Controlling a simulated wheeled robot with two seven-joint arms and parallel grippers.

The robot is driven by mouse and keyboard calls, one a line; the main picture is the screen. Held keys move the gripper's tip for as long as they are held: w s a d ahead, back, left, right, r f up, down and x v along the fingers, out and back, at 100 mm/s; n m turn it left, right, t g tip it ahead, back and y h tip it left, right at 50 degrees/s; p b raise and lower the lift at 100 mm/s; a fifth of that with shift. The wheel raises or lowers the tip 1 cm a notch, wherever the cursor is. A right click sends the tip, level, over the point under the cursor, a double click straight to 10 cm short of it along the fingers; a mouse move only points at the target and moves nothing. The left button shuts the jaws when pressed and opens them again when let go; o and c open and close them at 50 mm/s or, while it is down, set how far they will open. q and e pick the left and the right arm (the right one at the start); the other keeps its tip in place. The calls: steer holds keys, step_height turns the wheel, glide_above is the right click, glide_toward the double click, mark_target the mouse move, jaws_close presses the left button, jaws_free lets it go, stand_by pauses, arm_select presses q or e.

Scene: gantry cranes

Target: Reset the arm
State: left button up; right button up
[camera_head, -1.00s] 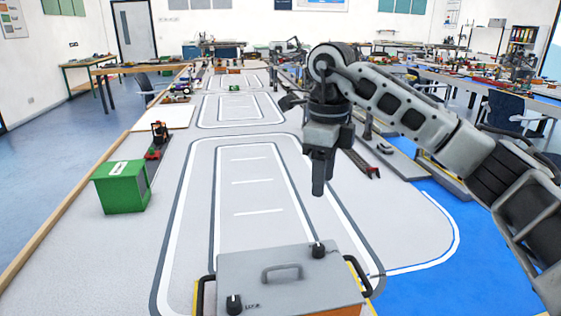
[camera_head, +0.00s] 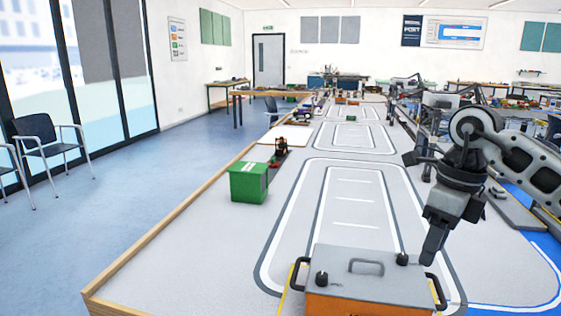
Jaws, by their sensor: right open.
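My right arm comes in from the right edge of the head view. My right gripper (camera_head: 434,243) hangs pointing down over the table, above and just right of the far right corner of the grey-lidded orange box (camera_head: 335,270). It holds nothing that I can see. Its fingers overlap from this angle, so the gap between them is hard to see. My left arm and left gripper are not in view.
The long grey table (camera_head: 200,258) has a wooden rim and white lane markings. A green box (camera_head: 248,183) stands on its left part, with a small red and black vehicle (camera_head: 279,152) behind. Chairs (camera_head: 47,140) stand on the open blue floor at left.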

steer(key=s+a+f+g+y, duration=0.15)
steer(key=a+f+y, duration=0.3)
steer(key=a, duration=0.45)
steer(key=s+a+f+g+y, duration=0.1)
steer(key=s+a+f+y, duration=0.3)
steer(key=a, duration=0.5)
steer(key=s+a+r+m+t+y, duration=0.25)
steer(key=a+r+m+y, duration=0.25)
steer(key=a+m+y, duration=0.4)
steer(key=w+d+f+m+t+h, duration=0.1)
steer(key=d+f+m+t+h, duration=0.4)
steer(key=m+t, duration=0.55)
steer(key=w+d+f+m+t+h, duration=0.2)
steer(key=d+f+m+t+h, duration=0.35)
steer(key=m, duration=0.85)
steer(key=s+d+f+m+g+h, duration=0.2)
steer(key=s+f+m, duration=0.2)
steer(key=s+f, duration=0.2)
steer(key=s+d+f+m+g+h, duration=0.3)
steer(key=s+f+m, duration=0.2)
steer(key=f, duration=0.6)
steer(key=shift+s+d, duration=0.25)
steer(key=shift+s, duration=0.75)
steer(key=shift+r, duration=0.1)
